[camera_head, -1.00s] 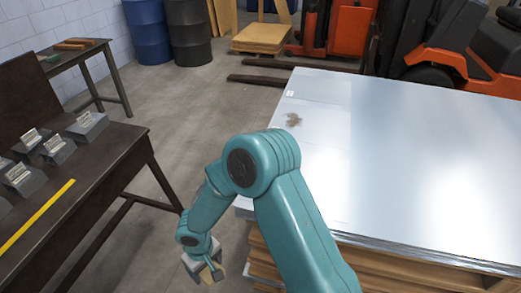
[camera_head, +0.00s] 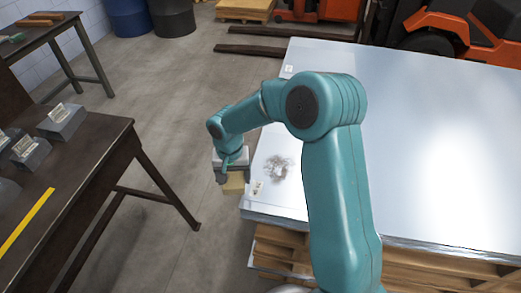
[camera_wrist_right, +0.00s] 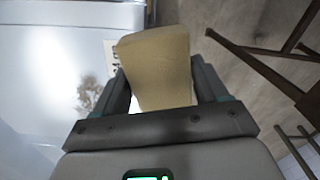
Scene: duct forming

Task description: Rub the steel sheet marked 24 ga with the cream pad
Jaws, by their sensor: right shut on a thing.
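The cream pad (camera_head: 234,183) is in my right gripper (camera_head: 228,165), just off the left edge of the steel sheet stack. In the right wrist view the pad (camera_wrist_right: 157,65) sits between the two fingers. A bright steel sheet (camera_head: 410,150) tops the stack. It carries a grey-brown smudge (camera_head: 277,167) beside a small white label (camera_head: 257,188), right of the pad. The smudge (camera_wrist_right: 88,92) also shows in the wrist view. A second label (camera_head: 289,69) is near the far left corner. Neither label's writing is readable. My left gripper is not in view.
A dark table (camera_head: 90,160) with grey labelled blocks (camera_head: 61,122) and a yellow strip (camera_head: 27,220) stands left. The floor between it and the stack is clear. Wooden pallets (camera_head: 400,265) support the stack. An orange forklift (camera_head: 460,30) stands behind.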

